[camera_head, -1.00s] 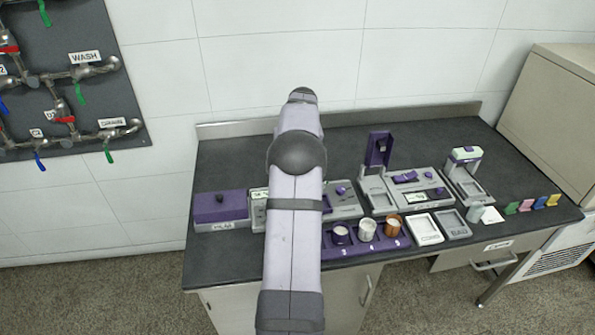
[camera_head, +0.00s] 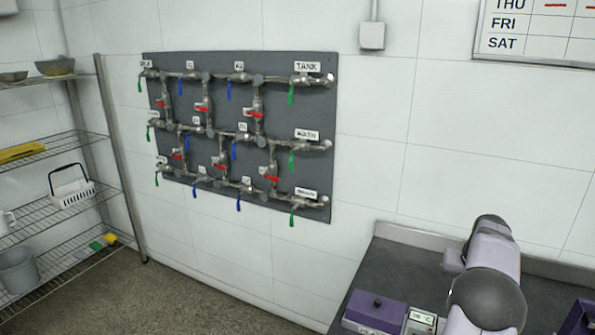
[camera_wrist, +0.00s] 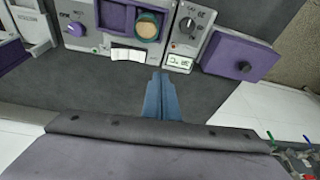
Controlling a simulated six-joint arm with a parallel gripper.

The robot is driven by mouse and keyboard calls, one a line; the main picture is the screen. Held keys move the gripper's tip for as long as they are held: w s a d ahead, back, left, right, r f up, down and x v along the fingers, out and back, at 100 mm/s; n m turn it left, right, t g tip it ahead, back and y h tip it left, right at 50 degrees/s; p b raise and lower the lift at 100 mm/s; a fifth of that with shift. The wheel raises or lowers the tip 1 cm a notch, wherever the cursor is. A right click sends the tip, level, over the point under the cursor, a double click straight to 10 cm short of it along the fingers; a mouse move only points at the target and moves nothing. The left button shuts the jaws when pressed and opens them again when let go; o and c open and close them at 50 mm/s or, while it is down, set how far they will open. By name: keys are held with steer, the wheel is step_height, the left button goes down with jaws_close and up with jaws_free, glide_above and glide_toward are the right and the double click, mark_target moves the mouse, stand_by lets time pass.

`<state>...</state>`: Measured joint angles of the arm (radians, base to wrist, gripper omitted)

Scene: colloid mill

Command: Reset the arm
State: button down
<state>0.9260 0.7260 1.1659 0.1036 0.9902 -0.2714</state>
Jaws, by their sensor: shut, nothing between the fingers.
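My arm (camera_head: 487,285) shows at the lower right of the head view, over the dark bench. Its gripper does not show there. In the wrist view my gripper (camera_wrist: 161,76) is shut and empty, its blue-grey fingers together over the bare dark bench top. It is apart from the devices on the bench. They include a grey and purple machine (camera_wrist: 115,30) with a round tan top, a grey unit with a dial and small display (camera_wrist: 190,35), and a purple-lidded box (camera_wrist: 240,57).
A wall panel (camera_head: 240,110) carries pipes, red and other coloured valve handles, and labels. A wire shelf (camera_head: 60,145) with bowls, a basket and a bucket stands at left. The purple box (camera_head: 373,313) sits at the bench's near left corner. Floor between shelf and bench is clear.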

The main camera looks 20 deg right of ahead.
steer(key=a+n+g+y, duration=0.15)
steer(key=a+n, duration=0.25)
steer(key=a, duration=2.6)
steer(key=s+a+f+n, duration=0.2)
steer(key=s+a, duration=0.5)
steer(key=a, duration=0.1)
steer(key=s+a+f+n+g, duration=0.1)
steer(key=s+a+f+n, duration=0.1)
steer(key=s+a, duration=0.5)
steer(key=shift+s+a+f, duration=0.35)
steer(key=shift+s+f, duration=0.2)
steer(key=shift+f, duration=0.05)
